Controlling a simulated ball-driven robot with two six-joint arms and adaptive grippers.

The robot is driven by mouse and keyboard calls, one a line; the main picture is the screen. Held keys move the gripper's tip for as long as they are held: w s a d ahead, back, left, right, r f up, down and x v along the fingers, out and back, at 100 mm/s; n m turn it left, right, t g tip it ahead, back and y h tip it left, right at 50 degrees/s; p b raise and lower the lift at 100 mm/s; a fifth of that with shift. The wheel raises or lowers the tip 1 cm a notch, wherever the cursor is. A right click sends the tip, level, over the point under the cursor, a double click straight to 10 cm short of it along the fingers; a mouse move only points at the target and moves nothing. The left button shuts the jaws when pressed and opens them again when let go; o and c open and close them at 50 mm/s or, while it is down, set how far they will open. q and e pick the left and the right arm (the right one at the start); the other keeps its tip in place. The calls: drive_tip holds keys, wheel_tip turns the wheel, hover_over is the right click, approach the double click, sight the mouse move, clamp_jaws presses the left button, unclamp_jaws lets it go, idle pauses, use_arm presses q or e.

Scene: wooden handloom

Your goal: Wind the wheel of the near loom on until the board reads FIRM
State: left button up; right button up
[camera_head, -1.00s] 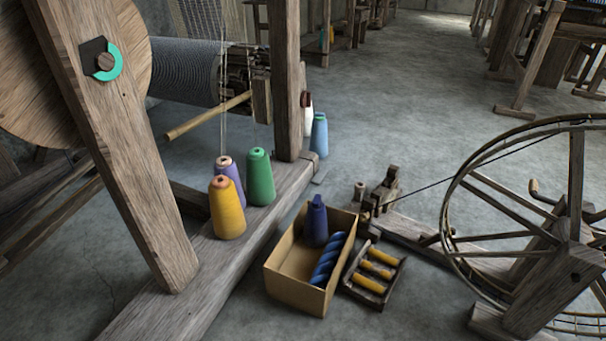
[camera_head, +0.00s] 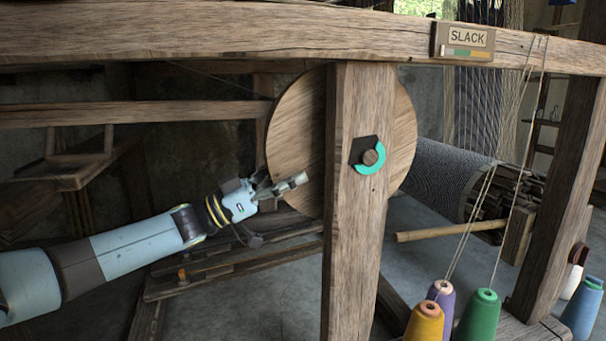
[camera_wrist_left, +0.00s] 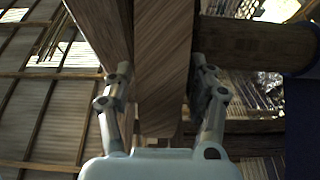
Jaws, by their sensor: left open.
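The wheel (camera_head: 290,130) of the near loom is a large round wooden disc behind an upright post. The board (camera_head: 463,41) on the top beam reads SLACK, above a strip of grey, green and orange. My left gripper (camera_head: 285,184) is open at the lower left edge of the wheel. In the left wrist view, my left gripper (camera_wrist_left: 162,75) has its fingers on either side of a wooden piece that looks like the wheel's rim (camera_wrist_left: 162,50). I cannot tell whether they touch it. My right gripper is not in view.
The thick post (camera_head: 350,240) stands in front of the wheel, with a teal ring and dark plate (camera_head: 362,155) on it. A dark cloth roll (camera_head: 440,175) lies to the right. Yellow (camera_head: 424,324), purple and green thread cones stand at the lower right.

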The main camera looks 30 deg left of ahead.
use_arm(q)
drive_tip(key=shift+c, duration=0.3)
clamp_jaws()
drive_tip(key=shift+r, duration=0.1)
